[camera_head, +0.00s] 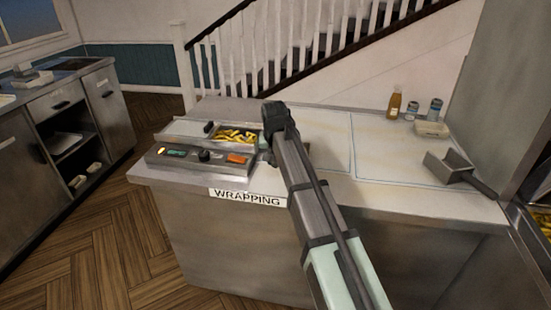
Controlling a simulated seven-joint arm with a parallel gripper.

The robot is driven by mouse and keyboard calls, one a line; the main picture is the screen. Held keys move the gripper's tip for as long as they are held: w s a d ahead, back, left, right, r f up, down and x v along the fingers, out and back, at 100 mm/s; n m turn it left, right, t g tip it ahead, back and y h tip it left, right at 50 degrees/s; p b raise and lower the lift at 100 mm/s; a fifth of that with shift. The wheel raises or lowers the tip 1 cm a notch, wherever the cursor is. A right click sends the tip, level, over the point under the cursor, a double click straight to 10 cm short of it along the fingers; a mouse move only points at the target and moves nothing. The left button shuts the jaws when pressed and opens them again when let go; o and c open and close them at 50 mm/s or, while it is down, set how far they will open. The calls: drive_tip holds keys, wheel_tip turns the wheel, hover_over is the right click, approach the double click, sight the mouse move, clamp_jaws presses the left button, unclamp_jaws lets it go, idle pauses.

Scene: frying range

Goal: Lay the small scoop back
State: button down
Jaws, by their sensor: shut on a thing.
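My gripper (266,150) is at the right end of the chip tray on the wrapping counter, partly hidden by my own arm. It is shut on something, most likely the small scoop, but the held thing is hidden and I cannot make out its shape. Golden chips (236,136) lie in the tray just left of the gripper. A grey metal scoop (449,165) with a dark handle lies on the counter at the right, well apart from my gripper; I cannot tell its size class.
A control panel (200,156) sits in front of the tray. The counter's pale middle panels (385,150) are clear. A sauce bottle (394,104), two small tins (423,110) and a pale box (432,130) stand at the back right. A fryer edge is at far right.

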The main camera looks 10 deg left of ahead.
drive_tip(key=shift+f, duration=0.15)
drive_tip(key=c, duration=0.7)
unclamp_jaws()
drive_tip(key=shift+c, duration=0.2)
